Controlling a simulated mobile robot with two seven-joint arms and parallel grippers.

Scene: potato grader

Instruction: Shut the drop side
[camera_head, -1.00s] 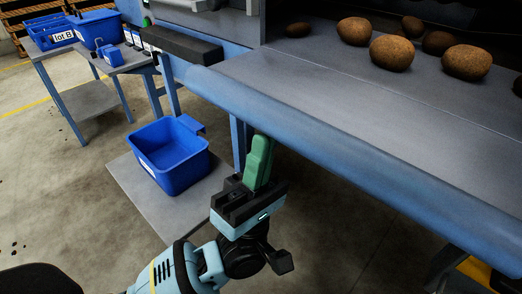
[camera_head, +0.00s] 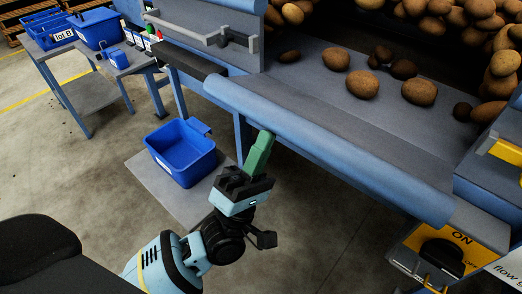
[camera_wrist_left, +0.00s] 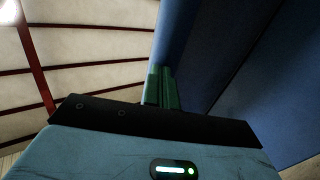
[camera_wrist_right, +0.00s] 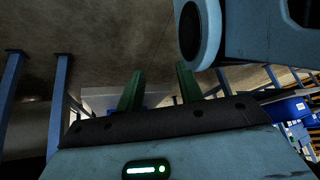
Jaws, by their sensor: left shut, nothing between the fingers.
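What looks like the drop side (camera_head: 335,148) is a long panel with a thick, rounded blue front edge. It lies lowered along the front of the grader, with a grey surface behind it. My left gripper (camera_head: 259,150) is shut and empty, its green fingers pointing up close to the blue edge, near its left part. In the left wrist view its fingers (camera_wrist_left: 162,88) stand beside a large blue surface; I cannot tell if they touch it. My right gripper (camera_wrist_right: 158,90) shows only in its own wrist view, open with nothing between its green fingers.
Several potatoes (camera_head: 418,92) lie loose on the grey surface, with a heap behind. A metal handle bar (camera_head: 205,38) is above left. A blue crate (camera_head: 182,153) stands on a low board below. A yellow ON switch panel (camera_head: 450,250) is at right.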

